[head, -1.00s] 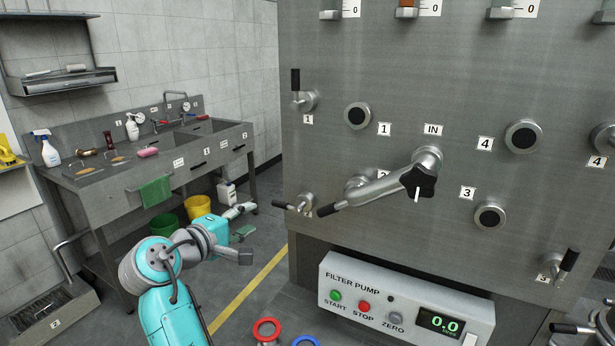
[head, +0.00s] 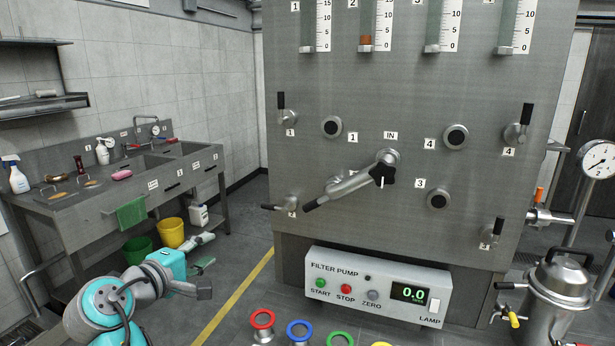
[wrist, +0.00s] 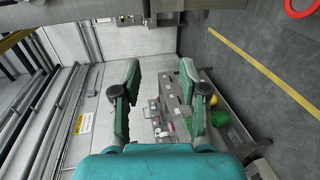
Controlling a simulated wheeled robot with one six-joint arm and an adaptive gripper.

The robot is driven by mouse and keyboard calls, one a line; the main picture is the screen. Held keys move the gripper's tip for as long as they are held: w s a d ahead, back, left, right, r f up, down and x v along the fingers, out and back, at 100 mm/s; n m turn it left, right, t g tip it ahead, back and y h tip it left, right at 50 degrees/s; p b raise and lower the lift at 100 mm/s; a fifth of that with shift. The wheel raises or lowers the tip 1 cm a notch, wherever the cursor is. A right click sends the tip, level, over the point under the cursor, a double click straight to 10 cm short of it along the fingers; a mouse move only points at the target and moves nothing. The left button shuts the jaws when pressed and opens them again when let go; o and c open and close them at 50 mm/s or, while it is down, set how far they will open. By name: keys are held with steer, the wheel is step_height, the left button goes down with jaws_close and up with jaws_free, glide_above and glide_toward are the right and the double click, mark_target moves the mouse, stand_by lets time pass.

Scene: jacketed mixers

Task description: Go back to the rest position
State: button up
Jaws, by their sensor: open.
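My gripper (head: 210,251) is at the lower left in the head view, at the end of my teal and grey arm. Its two green-grey fingers point away from me toward the sink bench. In the wrist view my gripper (wrist: 158,72) has its fingers spread wide with nothing between them. The bench and wall show behind them, well beyond the fingertips. My gripper touches nothing that I can see.
A steel panel (head: 330,170) with valves and a long handle (head: 345,187) stands ahead. The filter pump box (head: 375,288) is at its foot. A sink bench (head: 110,195) and yellow bucket (head: 171,233) are left. A steel vessel (head: 560,290) stands right. Floor beside the yellow line (head: 235,295) is clear.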

steer(key=s+d+f+y, duration=0.1)
steer(key=s+d+f, duration=0.1)
steer(key=d+f, duration=0.65)
steer(key=s+d+f+y, duration=0.2)
steer(key=s+d+f, duration=0.15)
steer(key=f, duration=0.95)
steer(key=s+d+f+y, duration=0.1)
steer(key=s+d+f, duration=0.1)
steer(key=d+f, duration=0.7)
steer(key=s+d+f+m+g+y, duration=0.1)
steer(key=s+d+f, duration=0.35)
steer(key=s, duration=0.25)
steer(key=s+d+f+m+y, duration=0.1)
steer(key=s+d+f+m, duration=0.1)
steer(key=s+d+f, duration=0.35)
steer(key=s+d+r+m, duration=0.2)
steer(key=s+d+m, duration=0.1)
steer(key=s, duration=0.9)
steer(key=s+d+r+m, duration=0.2)
steer(key=s+d+m, duration=0.15)
steer(key=s, duration=0.85)
steer(key=s+d+r+m+t, duration=0.1)
steer(key=s+r+m, duration=0.3)
steer(key=s+r, duration=0.5)
steer(key=shift+s+d+r+m+h, duration=0.25)
steer(key=shift+d+m+h, duration=0.1)
steer(key=shift+d, duration=0.4)
